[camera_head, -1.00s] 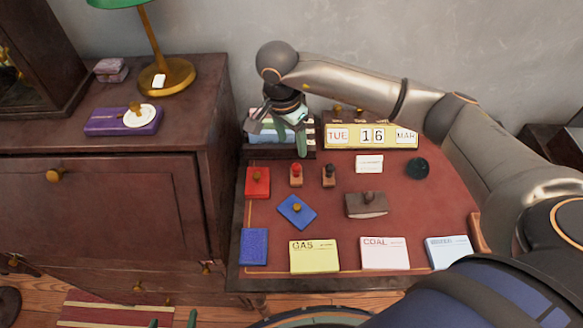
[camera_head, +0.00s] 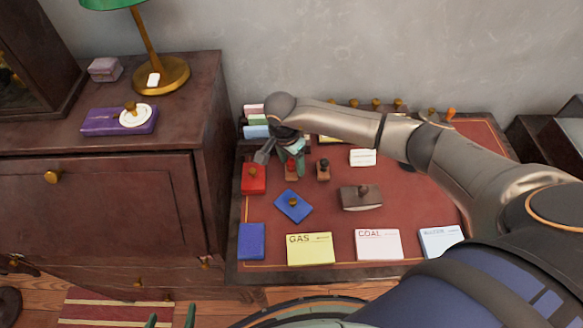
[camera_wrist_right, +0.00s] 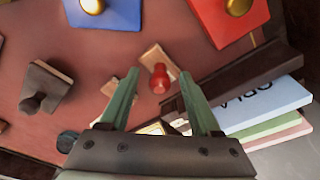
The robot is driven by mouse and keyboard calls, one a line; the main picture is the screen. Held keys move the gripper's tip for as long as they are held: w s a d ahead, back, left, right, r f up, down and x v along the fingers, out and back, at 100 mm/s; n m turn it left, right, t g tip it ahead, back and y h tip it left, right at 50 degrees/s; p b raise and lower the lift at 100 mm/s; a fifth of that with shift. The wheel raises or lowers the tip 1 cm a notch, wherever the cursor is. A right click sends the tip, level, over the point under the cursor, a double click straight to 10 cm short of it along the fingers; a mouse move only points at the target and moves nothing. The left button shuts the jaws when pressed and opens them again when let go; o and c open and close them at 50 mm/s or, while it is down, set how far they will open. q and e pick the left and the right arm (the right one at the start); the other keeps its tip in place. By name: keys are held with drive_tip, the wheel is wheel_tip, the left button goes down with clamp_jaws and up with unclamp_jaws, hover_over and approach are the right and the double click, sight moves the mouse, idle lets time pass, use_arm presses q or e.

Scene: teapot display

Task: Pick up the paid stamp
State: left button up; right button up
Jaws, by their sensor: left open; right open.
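Two small stamps with wooden bases stand on the red desk top (camera_head: 410,200), one with a red knob (camera_head: 291,174) and one with a black knob (camera_head: 323,169). No lettering shows on either, so I cannot tell which is the paid stamp. My right gripper (camera_head: 281,160) is open just above and behind the red-knobbed stamp. In the right wrist view, the red knob (camera_wrist_right: 160,80) shows between the parted fingertips of my right gripper (camera_wrist_right: 158,78), with no clear contact. My left gripper (camera_head: 170,319) is open at the bottom edge, away from the desk; only its green fingertips show.
A red pad (camera_head: 253,178) and blue pad (camera_head: 293,206) lie close by. A brown blotter (camera_head: 361,197) lies to the right. Paper stacks, including the yellow GAS one (camera_head: 309,248), line the front. A card rack (camera_head: 256,131) stands behind, partly covered by my arm.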

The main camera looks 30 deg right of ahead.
clamp_jaws()
idle(0.5)
